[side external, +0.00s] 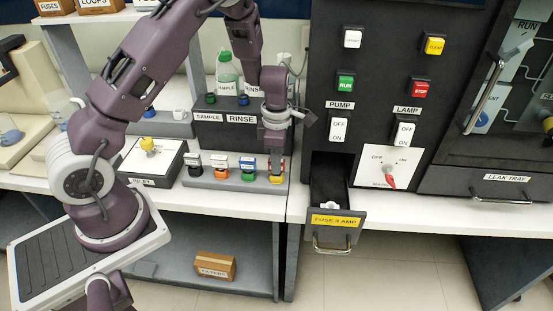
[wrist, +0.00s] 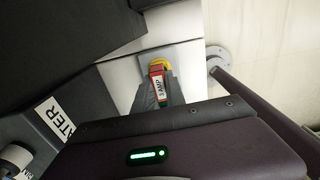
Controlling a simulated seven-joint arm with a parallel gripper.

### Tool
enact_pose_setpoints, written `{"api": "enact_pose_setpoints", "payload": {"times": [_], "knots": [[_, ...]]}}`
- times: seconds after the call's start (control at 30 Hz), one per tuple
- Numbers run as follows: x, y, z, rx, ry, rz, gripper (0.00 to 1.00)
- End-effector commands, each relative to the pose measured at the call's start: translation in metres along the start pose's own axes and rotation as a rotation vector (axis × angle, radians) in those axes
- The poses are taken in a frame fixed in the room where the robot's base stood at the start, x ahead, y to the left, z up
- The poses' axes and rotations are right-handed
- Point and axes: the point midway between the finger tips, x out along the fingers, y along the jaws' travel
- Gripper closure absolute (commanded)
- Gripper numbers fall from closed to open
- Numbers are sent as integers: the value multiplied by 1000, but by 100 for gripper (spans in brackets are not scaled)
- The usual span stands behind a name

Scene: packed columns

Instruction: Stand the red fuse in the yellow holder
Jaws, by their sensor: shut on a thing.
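My gripper (side external: 276,160) points down at the right end of the grey fuse rack (side external: 233,184). It is shut on the red fuse, which shows in the wrist view (wrist: 157,88) with a white "3 AMP" label between the fingers. The yellow holder (side external: 276,179) is directly below the fingertips. It also shows in the wrist view (wrist: 159,65), just past the red fuse's end. The fuse looks roughly upright and very close to the holder. The fingers hide most of it, so I cannot tell whether its lower end is inside the holder.
The "FUSE 3 AMP" drawer (side external: 335,220) hangs open to the right. A dark rinse box (side external: 240,135) stands close behind my gripper.

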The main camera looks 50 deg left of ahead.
Motion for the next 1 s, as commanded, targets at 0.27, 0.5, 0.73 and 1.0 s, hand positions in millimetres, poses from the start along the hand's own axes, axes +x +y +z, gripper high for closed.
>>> {"api": "enact_pose_setpoints", "payload": {"times": [0.27, 0.5, 0.73, 1.0], "knots": [[3, 0, 0, 0, 0, 0, 59], [3, 0, 0, 0, 0, 0, 59], [-29, 1, 1, 3, -3, 5, 59], [-67, 0, 0, 1, -1, 1, 59]]}}
